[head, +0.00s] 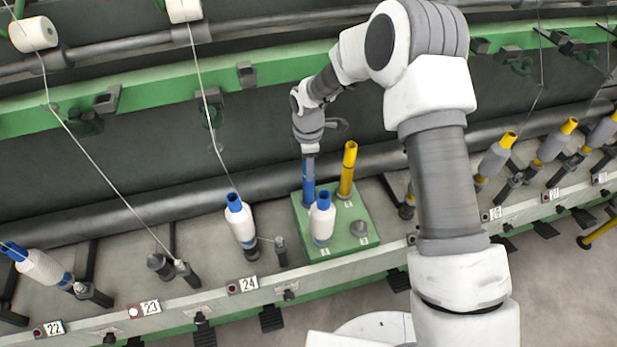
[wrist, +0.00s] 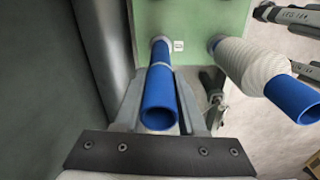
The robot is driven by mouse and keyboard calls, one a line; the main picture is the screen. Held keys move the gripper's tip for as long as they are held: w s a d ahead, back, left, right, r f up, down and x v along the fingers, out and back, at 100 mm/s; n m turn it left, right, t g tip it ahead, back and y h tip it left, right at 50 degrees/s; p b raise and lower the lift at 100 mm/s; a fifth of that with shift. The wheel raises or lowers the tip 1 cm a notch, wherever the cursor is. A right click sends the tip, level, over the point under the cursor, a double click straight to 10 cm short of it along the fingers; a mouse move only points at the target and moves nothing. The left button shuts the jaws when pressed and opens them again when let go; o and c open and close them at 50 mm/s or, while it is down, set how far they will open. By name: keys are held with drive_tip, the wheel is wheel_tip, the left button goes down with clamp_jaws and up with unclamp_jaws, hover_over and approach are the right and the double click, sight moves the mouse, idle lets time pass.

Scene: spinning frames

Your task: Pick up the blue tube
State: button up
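The blue tube (head: 309,182) stands upright and bare on a peg of the green block, at its back left. In the wrist view the blue tube (wrist: 160,95) rises between the two grey fingers, its open end toward the camera. My gripper (head: 309,152) is over the top of the tube, pointing down. In the wrist view my gripper (wrist: 160,75) has one finger on each side of the tube, with what look like narrow gaps. Whether either finger touches it is hard to see.
The green block (head: 302,215) also carries a yellow tube (head: 347,170), a white-wound blue bobbin (head: 322,220) and an empty peg (head: 359,229). Another wound bobbin (head: 240,220) stands left of the block. A dark roller (head: 150,207) runs behind. Threads hang at the left.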

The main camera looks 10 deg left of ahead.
clamp_jaws()
